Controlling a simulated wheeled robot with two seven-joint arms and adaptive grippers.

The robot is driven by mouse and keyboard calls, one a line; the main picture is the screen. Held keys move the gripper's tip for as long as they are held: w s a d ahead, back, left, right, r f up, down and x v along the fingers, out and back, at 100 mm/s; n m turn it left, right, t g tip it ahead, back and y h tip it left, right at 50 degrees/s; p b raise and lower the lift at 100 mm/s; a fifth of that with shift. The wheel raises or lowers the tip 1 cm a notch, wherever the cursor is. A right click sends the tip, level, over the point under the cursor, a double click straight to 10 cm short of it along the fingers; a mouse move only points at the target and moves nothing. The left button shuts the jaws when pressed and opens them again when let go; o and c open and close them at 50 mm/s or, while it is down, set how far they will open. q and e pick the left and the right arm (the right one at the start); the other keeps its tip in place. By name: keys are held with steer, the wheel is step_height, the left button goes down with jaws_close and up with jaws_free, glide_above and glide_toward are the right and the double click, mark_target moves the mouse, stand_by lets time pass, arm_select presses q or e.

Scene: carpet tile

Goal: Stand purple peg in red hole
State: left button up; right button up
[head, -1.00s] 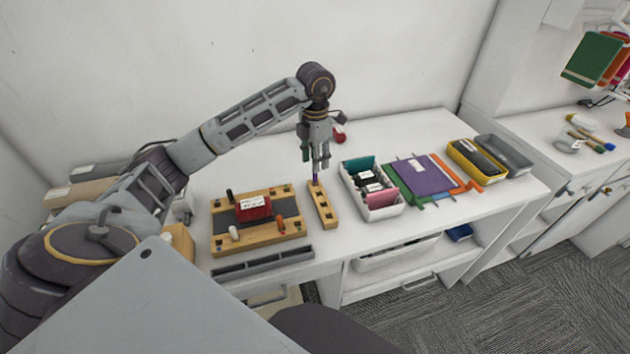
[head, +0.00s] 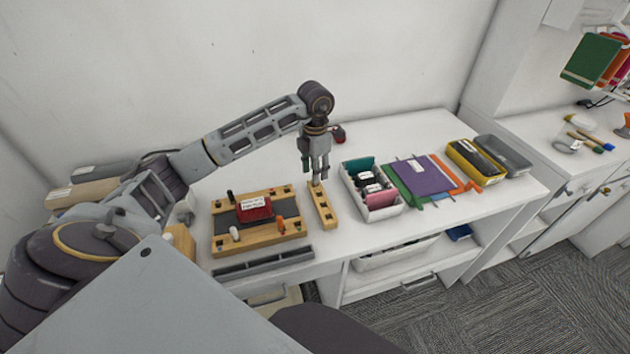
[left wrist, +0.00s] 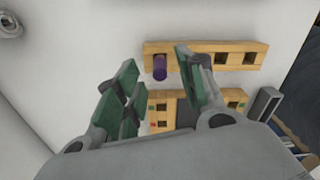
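The purple peg (left wrist: 160,68) stands in the end hole of a narrow wooden rack (head: 323,208), seen in the left wrist view. In the head view my gripper mostly hides it. My left gripper (head: 316,178) points down over the far end of this rack. Its fingers are apart, with the peg showing between them in the left wrist view; I see no contact. The wooden board (head: 225,246) left of the rack has holes at its corners. Small red and green marks show by holes in the left wrist view; which hole is red is unclear in the head view. My right gripper is out of view.
The board holds a red labelled block (head: 254,209), a white peg (head: 234,233), an orange peg (head: 281,225) and a black peg (head: 230,195). A white divided bin (head: 382,213) stands close right of the rack. A grey tray (head: 262,262) lies along the front edge.

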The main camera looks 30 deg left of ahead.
arm_select(q)
step_height(320, 180, down, 2)
steer(key=shift+f, duration=0.4)
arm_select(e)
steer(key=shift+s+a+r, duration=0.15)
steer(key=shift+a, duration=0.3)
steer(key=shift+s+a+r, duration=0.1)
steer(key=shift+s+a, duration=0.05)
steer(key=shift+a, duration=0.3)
arm_select(q)
steer(key=shift+c, duration=0.3)
steer(key=c, duration=0.7)
jaws_close()
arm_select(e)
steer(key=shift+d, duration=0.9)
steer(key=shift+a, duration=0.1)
